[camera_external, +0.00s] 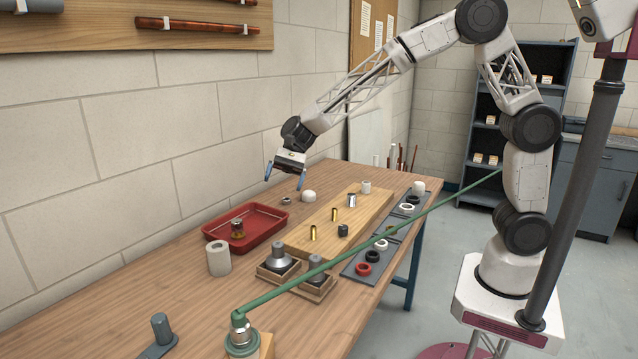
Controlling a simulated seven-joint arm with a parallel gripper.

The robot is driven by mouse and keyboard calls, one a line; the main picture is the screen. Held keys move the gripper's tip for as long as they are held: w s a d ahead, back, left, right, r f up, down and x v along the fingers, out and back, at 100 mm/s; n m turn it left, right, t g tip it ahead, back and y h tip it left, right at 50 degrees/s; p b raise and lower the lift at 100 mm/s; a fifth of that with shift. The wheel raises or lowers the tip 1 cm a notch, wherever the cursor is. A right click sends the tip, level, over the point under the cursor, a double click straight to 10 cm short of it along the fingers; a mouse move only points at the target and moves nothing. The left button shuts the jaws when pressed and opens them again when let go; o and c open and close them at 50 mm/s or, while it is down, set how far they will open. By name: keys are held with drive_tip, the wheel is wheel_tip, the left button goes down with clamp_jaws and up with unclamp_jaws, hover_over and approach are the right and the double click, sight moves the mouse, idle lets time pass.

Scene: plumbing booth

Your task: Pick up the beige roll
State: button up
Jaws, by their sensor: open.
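A beige roll (219,258) stands upright on the wooden table, at the left front of the red tray. Its top hole faces up. My gripper (284,179) is open and empty, pointing down over the far part of the table. It is beyond the red tray, well up and to the right of the roll in the picture. A small metal ring (286,201) and a white dome-shaped piece (309,196) lie below it. Nothing hides the roll.
A wooden board (297,238) carries several small fittings. Dark mats (356,270) hold rings along the right edge. A green bar (400,218) slants across the view.

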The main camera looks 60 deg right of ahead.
sight(218, 249)
drive_tip(key=w+a+f+m+y, duration=0.1)
drive_tip(key=w+a+f, duration=0.2)
drive_tip(key=a+f, duration=0.1)
drive_tip(key=w+a+f+m+y, duration=0.1)
drive_tip(key=w+a+f+m, duration=0.1)
drive_tip(key=a+f, duration=0.2)
drive_tip(key=w+a+f+m+y, duration=0.1)
drive_tip(key=w+a+f, duration=0.2)
drive_tip(key=a, duration=0.5)
drive_tip(key=shift+w+a+f+m+g, duration=0.2)
drive_tip(key=shift+w+f+m+g, duration=0.1)
drive_tip(key=shift+w+f+g, duration=0.1)
drive_tip(key=shift+s, duration=0.1)
drive_tip(key=shift+x, duration=1.2)
drive_tip(key=shift+a, duration=0.1)
drive_tip(key=shift+x, duration=2.55)
